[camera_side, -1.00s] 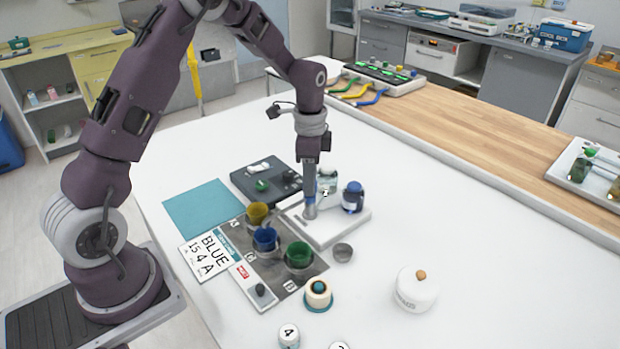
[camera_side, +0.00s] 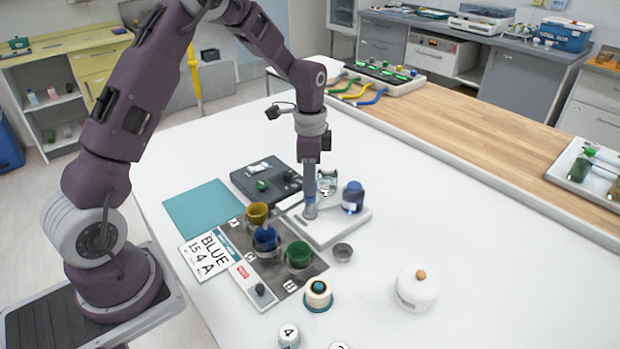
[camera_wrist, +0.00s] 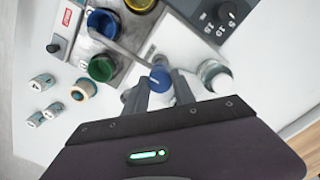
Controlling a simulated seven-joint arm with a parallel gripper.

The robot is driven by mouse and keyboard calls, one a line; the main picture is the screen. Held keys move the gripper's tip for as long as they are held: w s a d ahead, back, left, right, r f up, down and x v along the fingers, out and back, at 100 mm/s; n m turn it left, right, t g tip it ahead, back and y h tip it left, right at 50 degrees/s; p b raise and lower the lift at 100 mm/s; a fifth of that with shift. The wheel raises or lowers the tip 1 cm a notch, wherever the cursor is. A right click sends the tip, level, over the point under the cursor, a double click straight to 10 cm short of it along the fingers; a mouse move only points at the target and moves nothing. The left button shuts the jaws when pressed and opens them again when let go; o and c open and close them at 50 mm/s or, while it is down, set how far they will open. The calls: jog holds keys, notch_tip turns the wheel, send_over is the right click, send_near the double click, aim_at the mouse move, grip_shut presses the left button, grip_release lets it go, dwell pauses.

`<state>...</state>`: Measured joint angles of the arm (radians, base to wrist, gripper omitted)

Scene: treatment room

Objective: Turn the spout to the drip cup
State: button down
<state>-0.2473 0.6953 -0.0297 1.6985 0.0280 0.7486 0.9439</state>
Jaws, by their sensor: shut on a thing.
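My gripper (camera_side: 310,212) points straight down over the white base plate (camera_side: 345,226). In the wrist view its fingers (camera_wrist: 160,88) are shut on the blue-topped spout hub (camera_wrist: 160,77). The thin grey spout (camera_wrist: 122,48) runs from the hub towards the upper left, and its end lies over the blue cup (camera_wrist: 103,22). That blue cup (camera_side: 265,239) stands between the yellow and green cups in the side view. The small grey metal cup (camera_side: 343,252), apparently the drip cup, stands in front of the plate. I cannot make it out in the wrist view.
A yellow cup (camera_side: 257,212) and a green cup (camera_side: 299,254) stand on the grey panel. A clear bottle (camera_side: 327,182) and a blue bottle (camera_side: 353,197) stand close to my gripper. A dark device (camera_side: 262,180) sits behind. The table's right side is mostly clear.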

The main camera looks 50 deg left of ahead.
jog(key=n, duration=0.3)
jog(key=shift+n, duration=0.3)
jog(key=n, duration=0.4)
jog(key=shift+n, duration=0.3)
jog(key=n, duration=0.4)
jog(key=shift+n, duration=2.1)
jog(key=c, duration=1)
grip_release()
jog(key=shift+c, duration=0.2)
jog(key=shift+r, duration=0.1)
